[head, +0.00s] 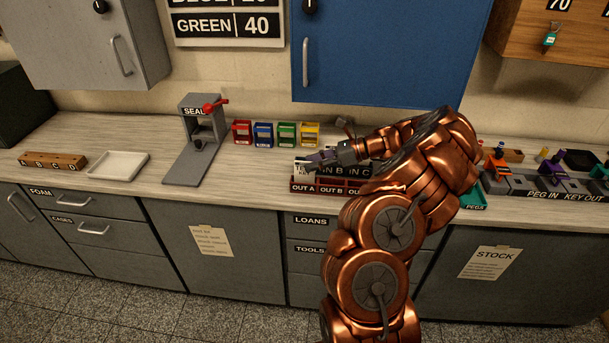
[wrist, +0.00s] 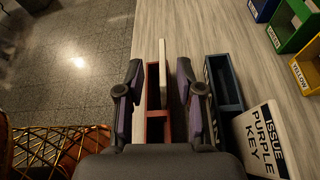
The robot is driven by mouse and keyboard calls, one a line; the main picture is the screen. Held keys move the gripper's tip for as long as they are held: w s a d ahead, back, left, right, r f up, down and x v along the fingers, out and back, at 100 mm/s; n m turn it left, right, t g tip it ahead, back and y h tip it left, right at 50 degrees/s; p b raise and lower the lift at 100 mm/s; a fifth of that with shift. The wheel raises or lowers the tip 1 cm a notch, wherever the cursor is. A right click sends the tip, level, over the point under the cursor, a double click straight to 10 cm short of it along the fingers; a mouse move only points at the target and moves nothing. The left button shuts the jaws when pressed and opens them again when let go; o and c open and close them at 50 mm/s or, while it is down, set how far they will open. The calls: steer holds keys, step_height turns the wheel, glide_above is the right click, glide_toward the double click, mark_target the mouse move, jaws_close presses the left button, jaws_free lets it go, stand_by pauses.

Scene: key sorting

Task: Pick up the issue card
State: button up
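A white card lettered "ISSUE PURPLE KEY" (wrist: 262,143) is at the lower right of the wrist view, beside the dark blue tray; I cannot make it out in the head view. A thin white card edge (wrist: 163,54) stands upright in the red tray slot (wrist: 153,77). In the head view, a white lettered face (head: 302,168) shows above OUT A, partly hidden by my gripper. My gripper (head: 310,161) is open over the trays. In the wrist view, my gripper's fingers (wrist: 160,92) are on either side of the white edge, with gaps showing.
The IN tray row (head: 350,171) stands behind the red OUT row (head: 335,188). Red, blue, green and yellow holders (head: 276,134) stand behind. The seal press (head: 203,135) and a white tray (head: 113,165) are to the left, with clear counter between. Key racks (head: 545,185) are to the right.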

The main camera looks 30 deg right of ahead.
mark_target(297, 170)
steer(key=shift+p+x, duration=0.65)
steer(key=shift+x, duration=2.05)
steer(key=shift+w+d+r, duration=0.1)
steer(key=shift+w+d, duration=0.05)
steer(key=shift+w, duration=0.05)
steer(key=shift+c, duration=0.4)
jaws_close()
